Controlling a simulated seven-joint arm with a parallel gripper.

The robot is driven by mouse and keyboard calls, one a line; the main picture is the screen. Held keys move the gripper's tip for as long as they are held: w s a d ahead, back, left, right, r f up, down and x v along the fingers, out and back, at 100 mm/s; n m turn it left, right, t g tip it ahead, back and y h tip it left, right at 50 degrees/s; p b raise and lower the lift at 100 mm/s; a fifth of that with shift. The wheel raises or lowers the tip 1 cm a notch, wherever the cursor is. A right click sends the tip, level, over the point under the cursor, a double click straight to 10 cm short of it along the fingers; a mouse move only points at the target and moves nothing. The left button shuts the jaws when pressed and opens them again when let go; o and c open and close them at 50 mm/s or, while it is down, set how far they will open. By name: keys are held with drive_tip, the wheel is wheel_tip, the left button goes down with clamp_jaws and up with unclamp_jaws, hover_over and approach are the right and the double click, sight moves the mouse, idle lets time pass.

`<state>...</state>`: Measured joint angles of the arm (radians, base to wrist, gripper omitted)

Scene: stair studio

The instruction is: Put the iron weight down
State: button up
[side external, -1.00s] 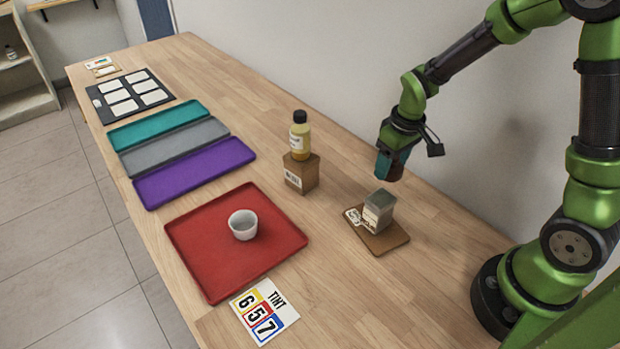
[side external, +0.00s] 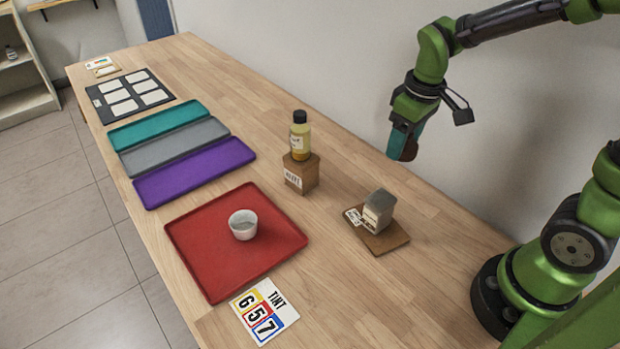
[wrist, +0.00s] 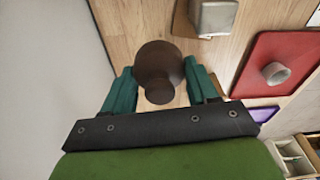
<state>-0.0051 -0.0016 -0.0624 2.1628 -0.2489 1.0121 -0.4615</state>
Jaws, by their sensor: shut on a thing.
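My gripper (side external: 404,150) is above the table's wall side, up and to the right of the small wooden board in the side view. It is shut on the iron weight (side external: 409,150), a dark brown round piece. In the wrist view the weight (wrist: 160,68) has a rounded body with a smaller round knob, and it sits between the two teal fingers of my gripper (wrist: 162,85). The weight looks clear of the table. In the side view the fingers partly hide it.
A grey metal block-shaped tin (side external: 378,208) stands on the wooden board (side external: 388,240). A yellow bottle (side external: 300,140) stands on a wooden block (side external: 301,175). A red tray (side external: 205,253) holds a white cup (side external: 243,225). Bare tabletop (side external: 345,165) lies between block and wall.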

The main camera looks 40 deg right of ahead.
drive_tip(key=a+n, duration=0.6)
drive_tip(key=a, duration=0.3)
drive_tip(key=n+g+y, duration=0.1)
drive_tip(key=n+g, duration=0.1)
drive_tip(key=n, duration=1.1)
hover_over(311, 314)
drive_tip(key=f, duration=0.8)
drive_tip(key=shift+d, duration=0.2)
drive_tip(key=shift+f, duration=2.5)
drive_tip(key=shift+f, duration=0.4)
drive_tip(key=o, duration=1.5)
